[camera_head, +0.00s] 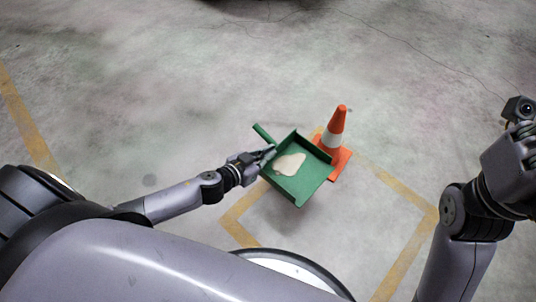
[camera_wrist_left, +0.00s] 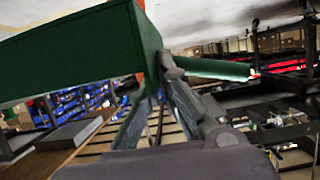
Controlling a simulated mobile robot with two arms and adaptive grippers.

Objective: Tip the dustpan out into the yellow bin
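The green dustpan (camera_head: 303,186) is in the middle of the head view, with a pale, cream-coloured patch of sweepings (camera_head: 289,164) in its pan. Its short green handle (camera_head: 263,133) points to the upper left. My left gripper (camera_head: 270,153) is at the handle end and appears shut on the dustpan, holding it above the floor. In the left wrist view the pan's green wall (camera_wrist_left: 80,52) fills the upper left, and the handle (camera_wrist_left: 212,69) runs right from the fingers (camera_wrist_left: 160,105). My right gripper (camera_head: 525,135) is at the right edge; its fingers are unclear. No yellow bin shows.
An orange and white traffic cone (camera_head: 337,127) stands on the floor, partly behind the dustpan. Yellow lines (camera_head: 402,190) mark the concrete floor. The floor beyond and to the left is clear. Blurred racks and blue items (camera_wrist_left: 85,101) show in the left wrist view.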

